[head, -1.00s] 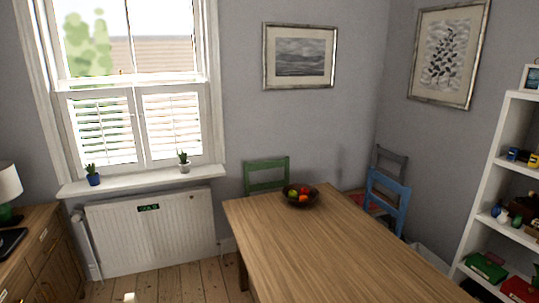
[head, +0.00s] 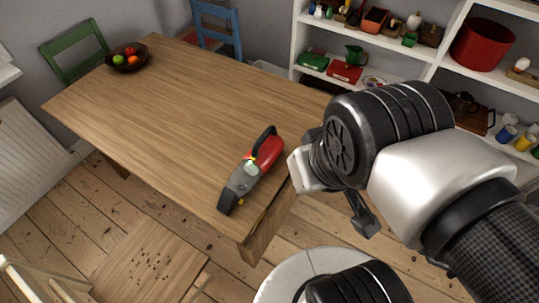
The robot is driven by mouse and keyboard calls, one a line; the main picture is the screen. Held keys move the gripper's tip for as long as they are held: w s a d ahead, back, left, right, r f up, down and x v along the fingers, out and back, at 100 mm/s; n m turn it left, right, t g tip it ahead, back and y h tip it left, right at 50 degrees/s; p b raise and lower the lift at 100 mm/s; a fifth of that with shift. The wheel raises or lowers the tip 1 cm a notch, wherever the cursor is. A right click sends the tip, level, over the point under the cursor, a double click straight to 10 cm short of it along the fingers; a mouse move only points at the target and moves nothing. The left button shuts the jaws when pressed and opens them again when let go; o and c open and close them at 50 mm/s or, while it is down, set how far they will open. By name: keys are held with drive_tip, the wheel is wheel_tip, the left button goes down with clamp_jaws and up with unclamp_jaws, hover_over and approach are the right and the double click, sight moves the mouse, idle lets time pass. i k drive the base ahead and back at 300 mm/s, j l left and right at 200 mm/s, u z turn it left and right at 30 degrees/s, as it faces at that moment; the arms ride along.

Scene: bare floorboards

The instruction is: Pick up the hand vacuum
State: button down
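The hand vacuum (head: 241,184) lies on the wooden table (head: 175,120), close to its near corner. It has a red body, a grey front part, a dark nozzle and a black handle. Its nozzle points toward the lower left of the picture, near the table's edge. My arm is on the right of the head view. A dark part of my gripper (head: 364,218) shows below the wrist, to the right of the vacuum and apart from it. The rest of the gripper is hidden behind the wrist, so its opening cannot be seen.
A bowl of fruit (head: 127,60) stands at the table's far left end. A green chair (head: 75,52) and a blue chair (head: 218,30) stand behind the table. White shelves (head: 430,50) with many items are at the back right. The tabletop between bowl and vacuum is clear.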

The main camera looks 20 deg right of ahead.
sight(268, 146)
drive_tip(key=i+l+u, duration=0.1)
drive_tip(key=u, duration=0.3)
drive_tip(key=i+l+u, duration=0.25)
drive_tip(key=u, duration=0.2)
drive_tip(key=i+l+u, duration=0.2)
drive_tip(key=u, duration=0.2)
